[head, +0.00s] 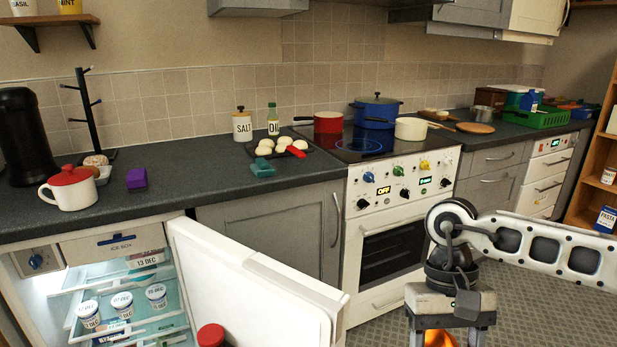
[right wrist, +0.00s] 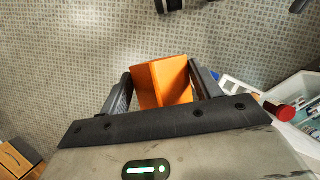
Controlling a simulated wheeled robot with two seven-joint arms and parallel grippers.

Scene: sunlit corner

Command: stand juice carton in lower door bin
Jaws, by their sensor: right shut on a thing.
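My right gripper (head: 448,337) hangs low at the bottom edge of the head view, right of the open fridge door (head: 265,285). It is shut on the orange juice carton (head: 440,339), mostly cut off there. In the right wrist view, the orange carton (right wrist: 163,84) sits between the two fingers of the gripper (right wrist: 163,92), above the floor and apart from the fridge. A red cap (head: 210,335) shows at the door's inner side; it also shows in the right wrist view (right wrist: 287,113). The lower door bin cannot be made out. My left gripper is not in view.
The fridge shelves (head: 70,310) hold several lidded tubs. The oven (head: 395,235) stands behind my right arm. Floor (right wrist: 60,60) around the carton is clear.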

